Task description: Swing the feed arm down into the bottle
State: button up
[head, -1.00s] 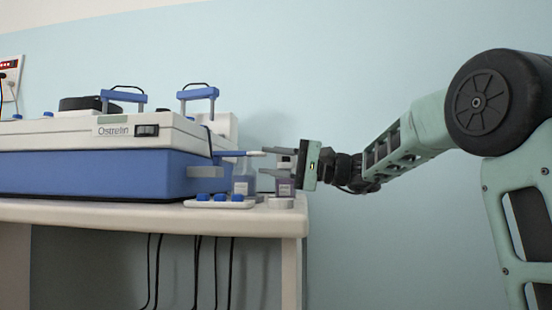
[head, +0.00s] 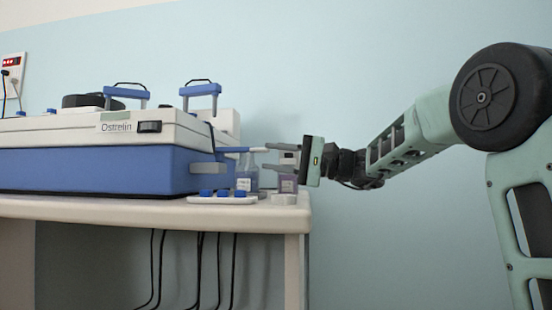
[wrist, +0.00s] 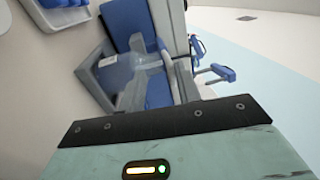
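The feed arm (head: 236,150) is a thin blue bar with a pale tip. It sticks out level to the right from the end of the blue-and-white machine in the head view. A clear bottle with a bluish tint (head: 247,178) stands below it on the table.
The machine (head: 90,171) fills the left of the table. A purplish bottle (head: 287,184) stands right of the clear one, behind a small white round piece (head: 284,199). A white tray with blue caps (head: 222,201) lies in front. The table edge (head: 302,222) is close; right is open.

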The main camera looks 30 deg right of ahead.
jog(key=p+v, duration=0.4)
jog(key=v, duration=1.3)
jog(key=shift+d, duration=0.15)
jog(key=shift+s, duration=0.15)
